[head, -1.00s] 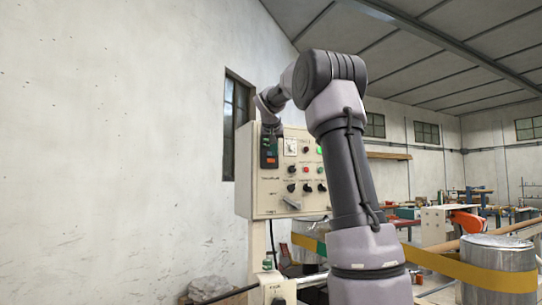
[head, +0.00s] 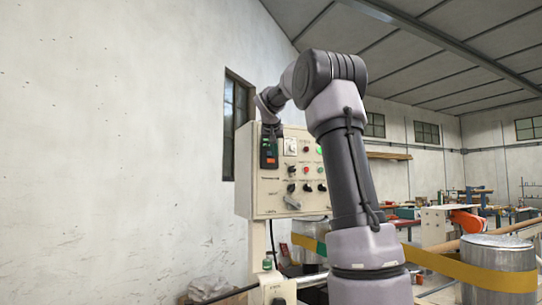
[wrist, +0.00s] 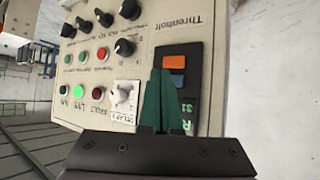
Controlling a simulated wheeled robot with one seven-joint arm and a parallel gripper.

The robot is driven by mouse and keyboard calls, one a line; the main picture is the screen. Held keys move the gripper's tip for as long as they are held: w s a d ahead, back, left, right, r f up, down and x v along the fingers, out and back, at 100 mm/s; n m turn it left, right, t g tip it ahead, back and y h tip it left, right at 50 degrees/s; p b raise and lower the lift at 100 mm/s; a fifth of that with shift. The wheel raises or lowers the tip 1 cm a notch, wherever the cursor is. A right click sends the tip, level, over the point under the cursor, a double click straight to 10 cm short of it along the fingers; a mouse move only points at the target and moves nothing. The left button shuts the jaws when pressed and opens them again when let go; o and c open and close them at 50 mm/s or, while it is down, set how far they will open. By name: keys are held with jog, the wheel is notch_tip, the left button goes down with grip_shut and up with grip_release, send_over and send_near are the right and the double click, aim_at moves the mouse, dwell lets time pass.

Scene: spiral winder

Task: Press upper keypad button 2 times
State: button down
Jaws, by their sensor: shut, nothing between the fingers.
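The keypad (head: 269,157) is a dark upright unit at the upper left of the cream control panel. In the wrist view the panel appears turned over, with the keypad's green display (wrist: 187,112) lowest, a grey-blue button (wrist: 174,80) above it and an orange button (wrist: 173,62) beyond. The grey-blue button, nearer the display, is the upper one. My gripper (wrist: 160,72) is shut and empty. Its green fingertips lie in front of the keypad's left edge in that view, beside the grey-blue button. I cannot tell whether they touch anything.
The cream panel (head: 262,200) carries several black knobs, a lit green lamp (wrist: 78,91), red buttons and a white-plated rotary switch (wrist: 124,97) close beside my fingers. A bare wall (head: 120,150) stands left. A metal drum (head: 498,270) stands at the right.

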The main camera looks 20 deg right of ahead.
jog(key=shift+w, duration=0.1)
dwell(0.6)
jog(key=shift+w, duration=0.3)
jog(key=shift+w, duration=0.45)
dwell(0.6)
jog(key=shift+s, duration=0.85)
jog(key=shift+s, duration=0.1)
jog(key=shift+s+d, duration=0.1)
jog(key=shift+s, duration=2.3)
